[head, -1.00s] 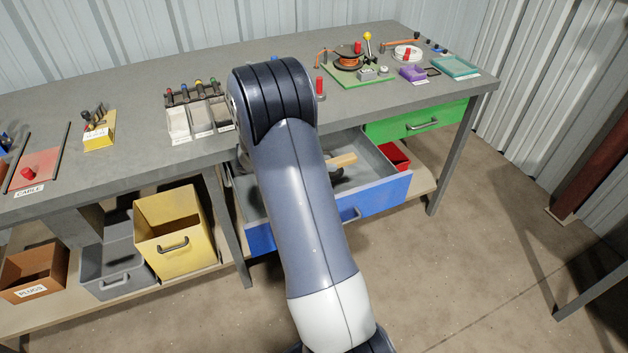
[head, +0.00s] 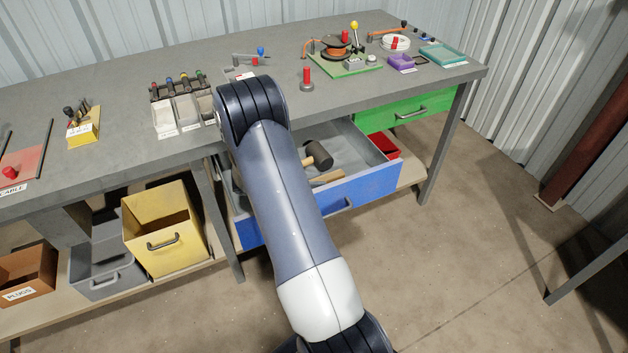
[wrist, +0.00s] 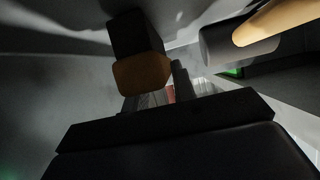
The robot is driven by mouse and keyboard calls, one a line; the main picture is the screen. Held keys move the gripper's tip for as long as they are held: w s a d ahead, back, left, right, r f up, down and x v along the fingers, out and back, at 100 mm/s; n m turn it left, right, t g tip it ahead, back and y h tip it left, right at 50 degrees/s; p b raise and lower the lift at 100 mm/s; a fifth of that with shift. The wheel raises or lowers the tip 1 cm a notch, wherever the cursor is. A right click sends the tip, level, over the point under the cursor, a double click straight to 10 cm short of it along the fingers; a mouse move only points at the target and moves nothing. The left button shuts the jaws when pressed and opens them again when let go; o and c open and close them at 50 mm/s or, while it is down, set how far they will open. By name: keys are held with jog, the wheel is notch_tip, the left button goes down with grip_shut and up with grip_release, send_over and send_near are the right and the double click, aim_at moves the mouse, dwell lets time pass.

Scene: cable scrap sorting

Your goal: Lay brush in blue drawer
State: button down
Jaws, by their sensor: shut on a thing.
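The blue drawer (head: 365,187) is pulled open under the bench, right of my arm. My gripper (wrist: 155,97) is shut on the brush (wrist: 143,73), a tan wooden block with a dark part, seen in the wrist view. In the head view my arm hides the gripper. A tan wooden piece (head: 327,178), likely the brush, shows just inside the drawer's front wall. I cannot tell if it touches the floor.
A mallet (head: 319,153) with a dark head and wooden handle lies in the drawer behind the wooden piece; it also shows in the wrist view (wrist: 225,42). A green drawer (head: 405,111) is shut to the right. The blue drawer's right part is clear.

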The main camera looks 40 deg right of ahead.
jog(key=shift+f, duration=0.15)
jog(key=c, duration=1.2)
grip_release()
jog(key=shift+o, duration=0.2)
jog(key=shift+w+a+r, duration=0.1)
jog(key=shift+a+r, duration=0.25)
jog(key=v, duration=0.6)
jog(key=shift+w+a+r, duration=0.1)
jog(key=shift+a, duration=0.25)
